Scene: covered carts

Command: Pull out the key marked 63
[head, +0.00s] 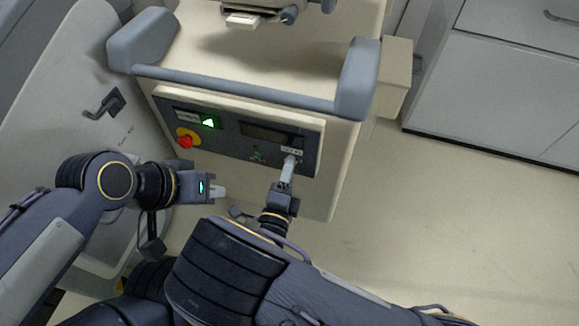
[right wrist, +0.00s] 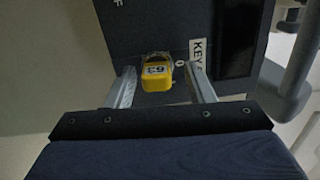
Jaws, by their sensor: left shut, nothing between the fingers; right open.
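The key marked 63 (right wrist: 157,78) has a yellow head and sits at the dark panel, between the two fingers of my right gripper (right wrist: 160,88) in the right wrist view. The fingers are open, one on each side, with gaps to the key. In the head view my right gripper (head: 287,168) is at the lower right of the dark control panel (head: 233,138), and its fingers hide the key there. My left gripper (head: 218,191) is shut and empty, in front of the cart to the left of the right gripper.
The panel carries a red knob on a yellow disc (head: 186,139), a lit green indicator (head: 209,122) and a dark display (head: 268,133). A grey handle bar (head: 235,91) runs above it. A label reading KEY (right wrist: 198,50) is beside the key. Open floor (head: 460,230) lies at right.

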